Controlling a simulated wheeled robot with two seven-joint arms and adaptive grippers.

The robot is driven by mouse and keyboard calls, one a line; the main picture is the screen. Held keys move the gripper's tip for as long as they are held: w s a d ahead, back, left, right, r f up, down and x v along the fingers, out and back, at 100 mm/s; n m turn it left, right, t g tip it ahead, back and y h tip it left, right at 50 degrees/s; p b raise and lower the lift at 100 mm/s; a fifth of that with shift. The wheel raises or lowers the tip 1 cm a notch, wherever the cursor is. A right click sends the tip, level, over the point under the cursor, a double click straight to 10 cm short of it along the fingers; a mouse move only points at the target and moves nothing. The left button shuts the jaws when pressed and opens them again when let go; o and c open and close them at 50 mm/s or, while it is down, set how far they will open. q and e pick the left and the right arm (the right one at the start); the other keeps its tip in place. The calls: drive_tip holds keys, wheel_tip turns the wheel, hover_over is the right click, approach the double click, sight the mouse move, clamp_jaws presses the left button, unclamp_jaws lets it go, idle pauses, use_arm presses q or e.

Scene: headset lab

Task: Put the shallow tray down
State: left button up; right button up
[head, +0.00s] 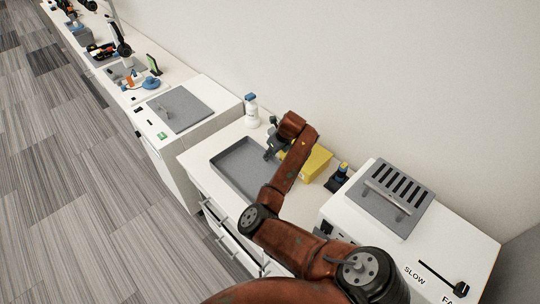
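The shallow tray (222,153) is grey, rectangular and looks empty. It lies flat on, or very close above, the white counter in the middle of the head view; I cannot tell whether there is a gap under it. My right gripper (269,152) is at the tray's far right rim, pointing down. The fingers are small and dark, so I cannot tell whether they are closed on the rim or just beside it. My brown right arm hides part of the tray's right side. My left gripper is not in view.
A white bottle with a blue cap (251,112) stands behind the tray. A yellow box (317,163) and a small dark bottle (338,180) stand to the right. A slotted white machine (420,225) is at the right, a grey-topped white unit (181,108) at the left. The wall is behind.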

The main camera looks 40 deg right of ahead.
drive_tip(key=v, duration=1.1)
drive_tip(key=shift+r+p, duration=0.3)
drive_tip(key=shift+d, duration=0.1)
drive_tip(key=shift+c, duration=0.5)
